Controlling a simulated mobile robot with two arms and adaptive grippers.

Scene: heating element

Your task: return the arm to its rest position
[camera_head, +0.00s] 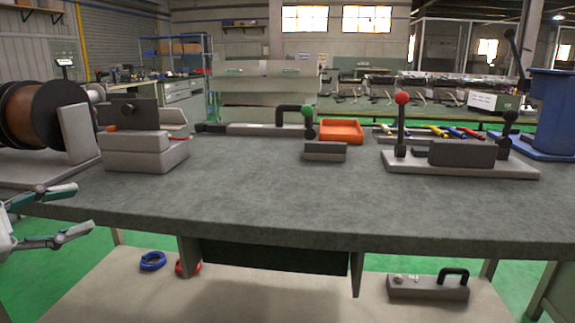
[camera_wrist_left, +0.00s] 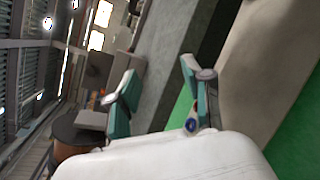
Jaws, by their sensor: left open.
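My left gripper (camera_head: 72,212) comes in from the left edge in the head view. Its two fingers are spread and nothing is between them. It is beside the left front corner of the grey workbench (camera_head: 300,200), near the level of its top and apart from the things on it. In the left wrist view the open fingers (camera_wrist_left: 160,95) show teal pads with the bench edge behind them. My right gripper shows in neither view.
A wire spool (camera_head: 25,118) and a grey block fixture (camera_head: 143,152) stand at the bench's left. An orange tray (camera_head: 341,130) and a lever fixture (camera_head: 460,160) stand farther right. The bench's front middle is clear. A lower shelf (camera_head: 260,300) holds blue and red rings.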

